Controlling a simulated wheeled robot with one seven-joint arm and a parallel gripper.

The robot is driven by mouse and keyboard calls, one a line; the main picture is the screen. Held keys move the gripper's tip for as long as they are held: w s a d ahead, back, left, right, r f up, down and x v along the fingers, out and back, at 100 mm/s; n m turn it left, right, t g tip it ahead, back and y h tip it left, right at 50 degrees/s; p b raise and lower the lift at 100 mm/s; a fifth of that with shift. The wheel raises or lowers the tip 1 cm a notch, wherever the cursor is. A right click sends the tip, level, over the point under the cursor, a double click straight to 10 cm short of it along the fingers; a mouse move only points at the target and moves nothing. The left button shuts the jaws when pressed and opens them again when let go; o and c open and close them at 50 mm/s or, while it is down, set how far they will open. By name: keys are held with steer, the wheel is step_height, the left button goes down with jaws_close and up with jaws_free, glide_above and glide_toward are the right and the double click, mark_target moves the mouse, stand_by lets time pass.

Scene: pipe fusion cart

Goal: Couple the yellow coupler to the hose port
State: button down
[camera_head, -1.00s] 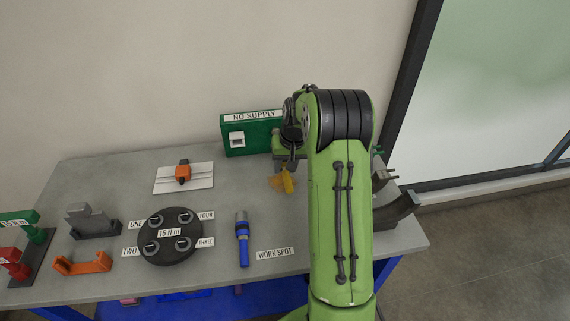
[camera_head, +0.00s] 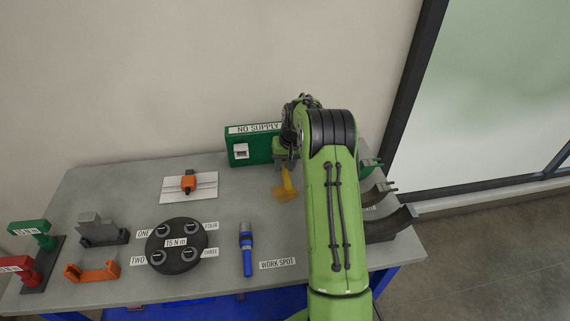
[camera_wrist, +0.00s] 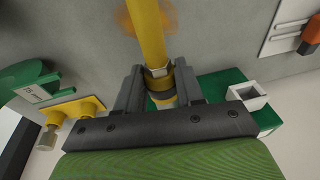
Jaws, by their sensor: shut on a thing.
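The yellow coupler (camera_wrist: 157,75) is a long yellow tube with a grey collar, between the two dark jaws of my gripper (camera_wrist: 158,88) in the wrist view. My gripper is shut on it. In the head view the yellow coupler (camera_head: 288,183) hangs tilted below my wrist, in front of the green box; an orange-yellow blurred patch shows at its low end. A yellow fitting with a grey metal end (camera_wrist: 75,113) stands left of the jaws in the wrist view, apart from the coupler. I cannot tell if this is the hose port. My arm hides part of the table.
A green NO SUPPLY box (camera_head: 262,149) stands at the back of the table. A round black plate (camera_head: 176,262), a blue torch-like tool (camera_head: 247,250) and a white plate with an orange clamp (camera_head: 189,187) lie left of my arm. Dark curved holders (camera_head: 395,224) stand right of it.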

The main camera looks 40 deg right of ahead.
steer(key=shift+w+d+p, duration=0.25)
steer(key=shift+w+p, duration=0.3)
stand_by(0.6)
steer(key=shift+w+d, duration=0.15)
steer(key=shift+w, duration=0.15)
steer(key=shift+w+d+p, duration=0.1)
steer(key=shift+w+p, duration=0.15)
steer(key=shift+p, duration=0.25)
steer(key=shift+w+d, duration=0.15)
steer(key=shift+w, duration=0.2)
steer(key=shift+w+d+p, duration=0.15)
steer(key=shift+w+p, duration=0.1)
steer(key=shift+p, duration=0.25)
steer(key=shift+w+d+r, duration=0.1)
steer(key=shift+w, duration=0.1)
steer(key=c, duration=0.6)
jaws_free()
